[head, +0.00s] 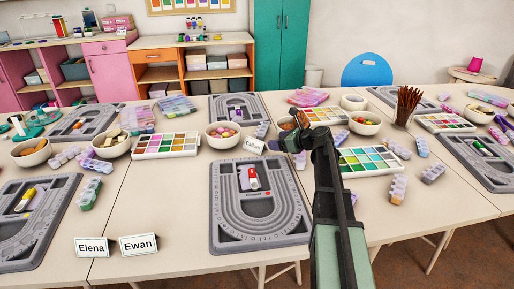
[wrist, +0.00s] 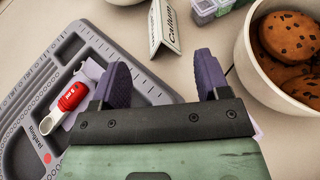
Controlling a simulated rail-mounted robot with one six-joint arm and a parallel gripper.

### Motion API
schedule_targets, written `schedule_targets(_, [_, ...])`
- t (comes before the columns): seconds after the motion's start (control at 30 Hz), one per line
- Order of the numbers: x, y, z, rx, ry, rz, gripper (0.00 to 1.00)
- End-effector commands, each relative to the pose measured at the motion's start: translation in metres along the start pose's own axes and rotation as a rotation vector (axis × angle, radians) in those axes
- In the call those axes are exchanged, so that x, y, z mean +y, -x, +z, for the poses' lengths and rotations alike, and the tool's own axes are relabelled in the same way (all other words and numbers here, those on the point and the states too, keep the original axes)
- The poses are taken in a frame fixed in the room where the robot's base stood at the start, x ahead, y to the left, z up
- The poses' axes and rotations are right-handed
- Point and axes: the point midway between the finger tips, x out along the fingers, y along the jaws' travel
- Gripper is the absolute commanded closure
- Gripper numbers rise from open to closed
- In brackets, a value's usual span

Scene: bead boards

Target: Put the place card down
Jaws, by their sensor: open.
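A white tent-shaped place card (wrist: 165,28) with dark lettering stands on the table just beyond my fingertips in the wrist view. The same card (head: 254,145) shows in the head view near the far right corner of the middle bead board. My gripper (wrist: 160,66) is open, its two purple fingers spread with nothing between them. The card lies ahead of the gap and looks apart from both fingers. In the head view my gripper (head: 292,138) is low over the table, right of the card, and its fingers are hard to make out.
The grey middle bead board (head: 222,217) holds a red-capped tube (wrist: 73,96). A bowl of cookies (wrist: 243,62) stands close right of my gripper. Cards Elena (head: 91,247) and Ewan (head: 139,244) stand at the front left. Bead palettes and bowls crowd the far side.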

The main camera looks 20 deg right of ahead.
Motion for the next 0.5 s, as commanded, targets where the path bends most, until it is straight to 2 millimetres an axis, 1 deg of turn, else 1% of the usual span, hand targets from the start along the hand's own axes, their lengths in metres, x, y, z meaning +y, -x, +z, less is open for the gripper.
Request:
schedule_targets(0.03, [0.0,-0.003,-0.002,0.0,0.0,0.0,0.31])
schedule_targets(0.1, [0.0,-0.003,-0.001,0.0,0.0,-0.001,0.31])
schedule_targets(0.17, [-0.001,-0.009,-0.002,0.0,0.001,0.0,0.31])
schedule_targets(0.3, [-0.001,-0.037,-0.004,0.0,0.001,0.001,0.31])
schedule_targets(0.4, [-0.001,-0.054,-0.003,-0.001,0.0,0.001,0.31])
schedule_targets(0.5, [-0.001,-0.058,-0.001,-0.001,0.0,-0.001,0.31])
